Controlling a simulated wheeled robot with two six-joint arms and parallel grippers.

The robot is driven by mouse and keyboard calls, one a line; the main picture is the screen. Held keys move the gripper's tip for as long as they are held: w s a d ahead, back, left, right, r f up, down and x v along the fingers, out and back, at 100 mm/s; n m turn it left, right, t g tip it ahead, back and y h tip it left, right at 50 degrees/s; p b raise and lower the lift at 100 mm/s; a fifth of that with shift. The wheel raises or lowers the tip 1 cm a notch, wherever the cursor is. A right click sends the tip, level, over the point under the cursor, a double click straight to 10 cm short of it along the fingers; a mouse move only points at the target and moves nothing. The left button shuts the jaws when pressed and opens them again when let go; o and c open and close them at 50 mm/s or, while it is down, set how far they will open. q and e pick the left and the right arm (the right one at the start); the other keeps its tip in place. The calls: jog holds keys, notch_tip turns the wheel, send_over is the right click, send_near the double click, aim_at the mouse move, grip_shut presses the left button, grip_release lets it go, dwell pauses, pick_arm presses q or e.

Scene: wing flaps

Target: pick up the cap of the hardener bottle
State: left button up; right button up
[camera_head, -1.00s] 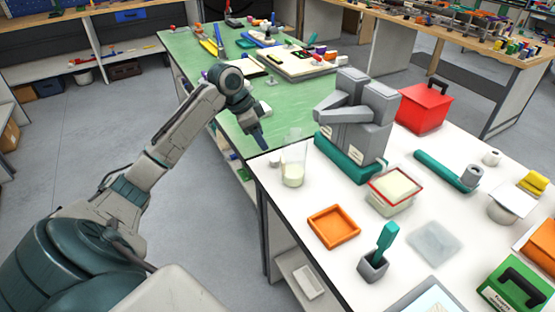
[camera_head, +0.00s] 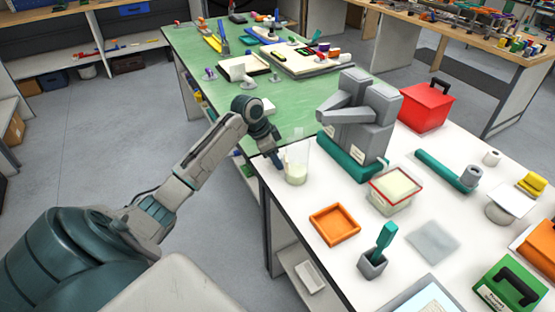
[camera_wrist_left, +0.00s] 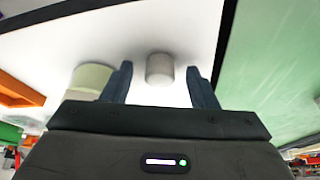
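A small pale grey cylinder (camera_wrist_left: 160,69), which looks like the cap, stands on the white table between and a little beyond the fingertips of my left gripper (camera_wrist_left: 158,74) in the wrist view. The gripper is open and empty, with a finger on either side of the cylinder's line. In the head view my left gripper (camera_head: 276,160) is at the table's left corner and hides the cylinder. A clear container with cream-coloured contents (camera_head: 296,173) stands close to its right; it also shows in the wrist view (camera_wrist_left: 91,78). I cannot make out a labelled hardener bottle.
A grey device on a teal base (camera_head: 352,160) stands behind the clear container. An orange tray (camera_head: 334,224), a red-rimmed tub (camera_head: 391,196) and a grey holder with a teal handle (camera_head: 372,265) lie to the right. The green table (camera_head: 205,45) adjoins at the back.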

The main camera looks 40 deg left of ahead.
pick_arm(q)
jog(key=c, duration=0.9)
jog(key=shift+c, duration=0.3)
jog(key=shift+r, duration=0.2)
